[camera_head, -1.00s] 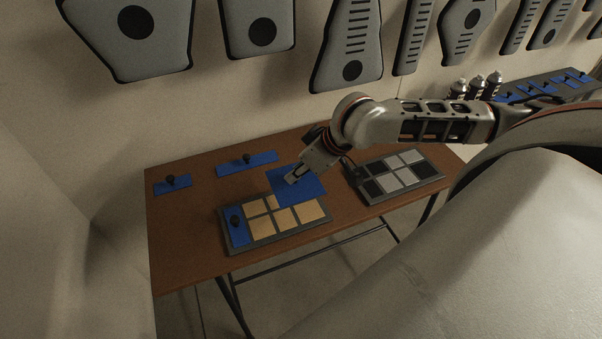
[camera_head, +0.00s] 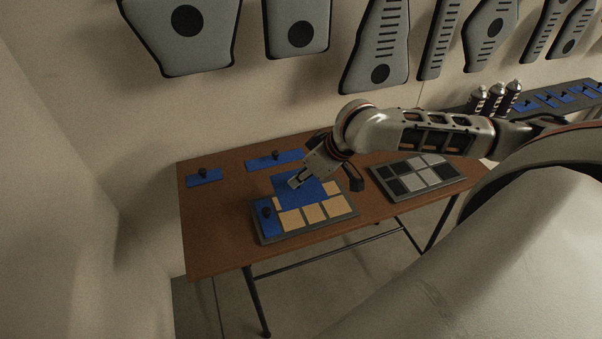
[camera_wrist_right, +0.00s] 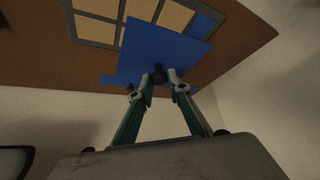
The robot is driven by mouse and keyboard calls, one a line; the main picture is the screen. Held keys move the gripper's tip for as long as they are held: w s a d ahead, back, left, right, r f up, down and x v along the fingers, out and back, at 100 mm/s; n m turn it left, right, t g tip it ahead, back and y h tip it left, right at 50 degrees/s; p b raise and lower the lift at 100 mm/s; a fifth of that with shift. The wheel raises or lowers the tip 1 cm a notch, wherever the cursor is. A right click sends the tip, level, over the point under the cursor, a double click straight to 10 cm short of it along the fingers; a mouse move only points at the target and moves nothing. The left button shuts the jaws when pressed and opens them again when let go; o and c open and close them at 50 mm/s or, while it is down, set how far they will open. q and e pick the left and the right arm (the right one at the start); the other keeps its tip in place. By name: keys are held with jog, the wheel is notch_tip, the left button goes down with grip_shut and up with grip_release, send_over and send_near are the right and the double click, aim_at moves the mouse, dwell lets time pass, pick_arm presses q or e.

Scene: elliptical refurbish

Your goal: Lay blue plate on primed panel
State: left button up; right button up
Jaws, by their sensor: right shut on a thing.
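My right gripper (camera_head: 295,183) is shut on the dark knob of a square blue plate (camera_head: 314,192). In the right wrist view the knob (camera_wrist_right: 158,72) sits between the fingertips, with the blue plate (camera_wrist_right: 165,48) beyond. The plate is over the back part of a grey-framed panel with tan squares (camera_head: 313,214), hiding much of its back row. I cannot tell whether it touches the panel. A narrow blue plate with a knob (camera_head: 266,217) lies on the panel's left end. My left gripper is not in view.
Two more knobbed blue plates, a small one (camera_head: 204,176) and a longer one (camera_head: 275,160), lie along the back of the brown table (camera_head: 222,235). A second panel with black and light squares (camera_head: 430,176) is on the right. The table's front left is clear.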

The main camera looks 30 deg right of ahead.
jog(key=shift+f, duration=4.2)
jog(key=shift+f, duration=0.2)
jog(key=o, duration=0.9)
jog(key=shift+r, duration=0.15)
jog(key=v, duration=1.1)
jog(key=shift+s+r, duration=0.25)
jog(key=shift+r, duration=0.1)
